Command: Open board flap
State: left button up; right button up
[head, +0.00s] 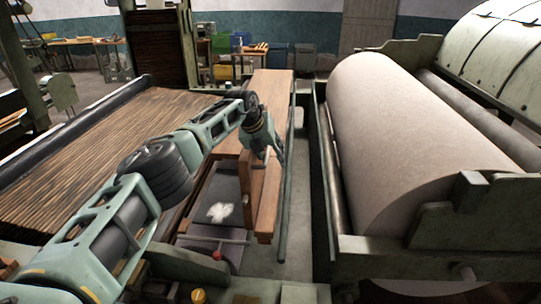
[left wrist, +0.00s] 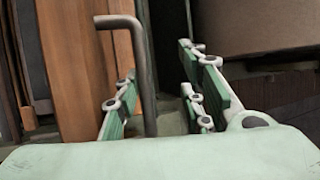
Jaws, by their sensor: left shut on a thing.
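The wooden board flap (head: 268,207) stands on edge beside a dark recess, below my left gripper. In the left wrist view an orange-brown wooden face (left wrist: 73,75) fills the left side. A grey bent metal handle (left wrist: 145,75) stands between the finger pads there, its top bent to the left. The grip point is partly hidden by the fingers and gripper body. My right gripper is not in view.
A large pale roll (head: 415,140) in a green frame stands to the right. A slatted wooden apron (head: 100,140) lies to the left. A dark panel with a white mark (head: 220,212) and a red knob (head: 217,255) are near the board. A narrow gap separates board and roll frame.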

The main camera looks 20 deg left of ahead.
pick_arm(q)
jog(key=shift+s+d+f, duration=0.15)
jog(key=shift+s+f, duration=0.15)
jog(key=shift+f, duration=0.45)
jog(key=shift+r, duration=0.1)
jog(key=w+v, duration=0.1)
jog(key=v, duration=1.1)
jog(key=shift+a+r, duration=0.35)
jog(key=shift+r, duration=0.2)
jog(key=shift+s+r, duration=0.15)
jog(key=shift+s, duration=0.2)
jog(key=shift+d, duration=0.1)
